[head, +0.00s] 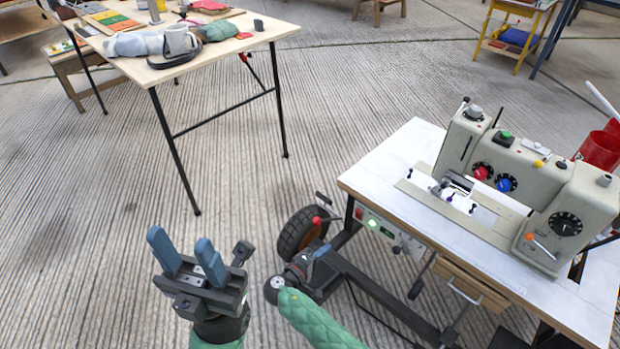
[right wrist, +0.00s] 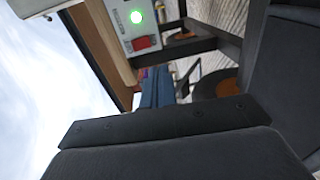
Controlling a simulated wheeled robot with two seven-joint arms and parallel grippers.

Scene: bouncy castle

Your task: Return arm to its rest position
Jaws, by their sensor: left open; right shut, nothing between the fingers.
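My left gripper (head: 184,248) is at the lower middle of the head view, with its two blue fingers apart and nothing between them. It points up over the bare floor. My right arm comes in from the bottom in a green quilted sleeve (head: 318,322). My right gripper (head: 318,252) is beside the sewing machine table's left side, near a wheel. Its blue fingers also show in the right wrist view (right wrist: 157,87), close together and empty, below the control box. Part of the right gripper is hard to make out against the table's dark frame.
A sewing machine (head: 535,175) stands on a white-topped table (head: 400,160) at right. Under its edge are a control box with a green light (right wrist: 137,17) and a black wheel (head: 299,232). A wooden table (head: 125,68) with cloth and a mug stands at upper left. Floor between is clear.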

